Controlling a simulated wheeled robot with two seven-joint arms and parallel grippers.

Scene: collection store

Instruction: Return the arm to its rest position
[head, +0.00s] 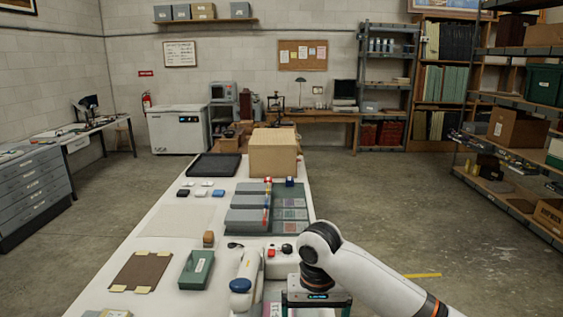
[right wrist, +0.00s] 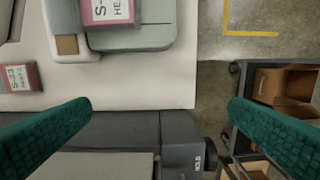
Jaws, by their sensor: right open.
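My right arm (head: 375,278) comes in from the lower right of the head view and bends down over the near right edge of the white table (head: 110,293). The right wrist (head: 317,297) shows at the bottom edge, and its fingers are cut off there. In the right wrist view the right gripper (right wrist: 160,135) is open, with its two green fingers wide apart and nothing between them. Below it are the table edge and a dark grey unit (right wrist: 180,140). My left gripper is not in view.
A pink-labelled item (right wrist: 108,12) sits on a grey device (right wrist: 150,38); a red-labelled box (right wrist: 20,78) lies on the table. A cart with a cardboard box (right wrist: 285,83) stands beside it. The table holds a cardboard carton (head: 273,155) and green box (head: 196,270).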

